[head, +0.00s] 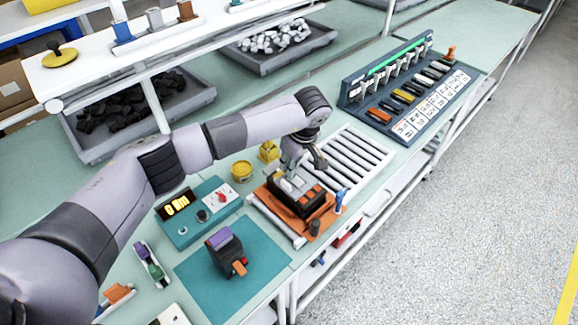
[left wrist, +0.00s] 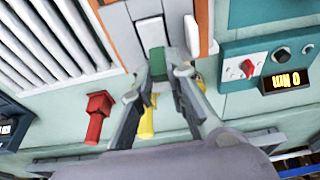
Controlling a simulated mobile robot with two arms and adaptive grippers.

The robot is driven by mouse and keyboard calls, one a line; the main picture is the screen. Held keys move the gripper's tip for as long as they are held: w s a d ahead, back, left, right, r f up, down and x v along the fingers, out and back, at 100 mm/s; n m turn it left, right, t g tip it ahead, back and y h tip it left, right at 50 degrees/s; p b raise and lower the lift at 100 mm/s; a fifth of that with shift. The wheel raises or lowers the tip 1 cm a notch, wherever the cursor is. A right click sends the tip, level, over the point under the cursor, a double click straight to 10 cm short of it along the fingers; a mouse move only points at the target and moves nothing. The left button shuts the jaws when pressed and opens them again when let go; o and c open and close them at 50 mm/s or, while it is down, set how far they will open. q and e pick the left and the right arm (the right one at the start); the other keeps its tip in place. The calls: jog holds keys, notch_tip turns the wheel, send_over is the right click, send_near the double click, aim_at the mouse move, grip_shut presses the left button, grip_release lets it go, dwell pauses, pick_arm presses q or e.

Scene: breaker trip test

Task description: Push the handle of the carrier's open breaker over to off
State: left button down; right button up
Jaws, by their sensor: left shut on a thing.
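The orange carrier (head: 264,203) stands at the near end of the roller track and holds a dark breaker block (head: 292,205) with orange parts on top. My left gripper (head: 290,178) is over the block's far left part, pointing down. In the left wrist view my left gripper (left wrist: 159,76) has its fingertips closed on a small green piece (left wrist: 157,62), beside a white part (left wrist: 152,32) between the carrier's orange edges (left wrist: 130,38). I cannot tell whether the green piece is the breaker's handle. The handle's position is unclear. My right gripper is out of view.
A teal tester (head: 187,232) with a lit display and red knob stands left of the carrier. A purple-topped breaker (head: 224,250) sits on a teal mat (head: 205,292). A yellow pot (head: 242,170) is close by. A rack of breakers (head: 400,85) stands beyond the rollers (head: 350,155).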

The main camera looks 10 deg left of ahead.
aim_at(307, 189)
pick_arm(q)
jog(key=d+t+y+b, duration=0.1)
jog(key=y+b, duration=0.1)
jog(key=b, duration=0.1)
jog(key=s+d+f+t+y+b, duration=0.1)
jog(key=y+b, duration=0.1)
jog(key=b, duration=0.2)
jog(key=s+d+t+y+b, duration=0.1)
jog(key=t+y+b, duration=0.1)
jog(key=b, duration=0.2)
jog(key=shift+s+d+f, duration=0.15)
jog(key=shift+d+f, duration=0.1)
jog(key=shift+d, duration=0.15)
jog(key=shift+s+d+f+t+y+b, duration=0.15)
jog(key=shift+s+d+t+y+b, duration=0.15)
jog(key=shift+t+y+b, duration=0.45)
jog(key=c, duration=1.8)
grip_release()
jog(key=shift+c, duration=0.2)
jog(key=shift+d+r, duration=0.25)
jog(key=v, duration=1.1)
jog(key=shift+d, duration=0.3)
